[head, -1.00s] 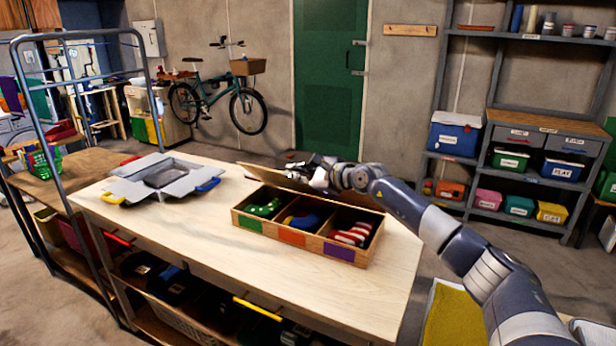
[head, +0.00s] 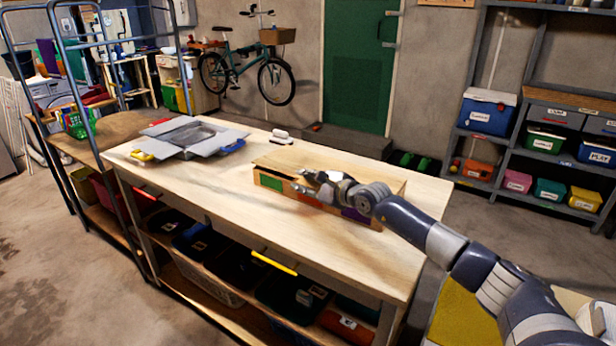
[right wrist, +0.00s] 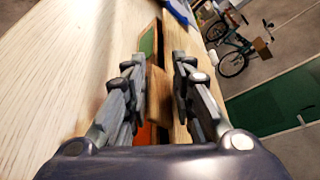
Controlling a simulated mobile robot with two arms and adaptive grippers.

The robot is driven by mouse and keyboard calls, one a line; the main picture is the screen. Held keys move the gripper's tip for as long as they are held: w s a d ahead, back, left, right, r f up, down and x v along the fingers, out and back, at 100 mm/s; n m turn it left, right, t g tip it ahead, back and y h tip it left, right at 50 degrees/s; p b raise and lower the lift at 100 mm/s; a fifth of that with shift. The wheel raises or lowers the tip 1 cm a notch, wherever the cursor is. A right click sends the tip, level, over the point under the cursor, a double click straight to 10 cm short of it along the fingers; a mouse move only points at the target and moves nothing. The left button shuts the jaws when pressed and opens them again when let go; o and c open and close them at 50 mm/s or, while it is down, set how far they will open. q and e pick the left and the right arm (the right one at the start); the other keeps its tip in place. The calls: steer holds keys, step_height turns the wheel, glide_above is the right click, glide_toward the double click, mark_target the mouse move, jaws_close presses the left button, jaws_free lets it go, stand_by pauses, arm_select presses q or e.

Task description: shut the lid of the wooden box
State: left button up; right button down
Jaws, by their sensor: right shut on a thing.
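The wooden box (head: 272,193) stands on the light wooden table, with green, orange and purple labels along its front. Its lid (head: 330,157) lies over the top, low, and hides the compartments. A thin dark line shows below the lid's front edge, so I cannot tell whether it sits fully flush. My right gripper (head: 312,186) is at the lid's front edge. In the right wrist view, my right gripper (right wrist: 157,88) has its fingers on both sides of a small wooden piece at the lid's edge and is shut on it. My left gripper is not in view.
A grey tray with open flaps (head: 188,136) lies on the table's left part. A small white object (head: 282,137) lies behind the box. The tabletop (head: 210,190) left of the box is clear. A metal-framed rack (head: 120,128) stands at the left.

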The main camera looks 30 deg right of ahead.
steer(key=shift+s+d+f, duration=0.1)
steer(key=shift+d+f, duration=0.05)
steer(key=shift+f, duration=0.3)
steer(key=c, duration=1.8)
jaws_free()
steer(key=shift+o, duration=0.2)
steer(key=shift+w+d, duration=0.15)
steer(key=shift+w, duration=0.05)
steer(key=shift+r, duration=0.1)
steer(key=v, duration=1.2)
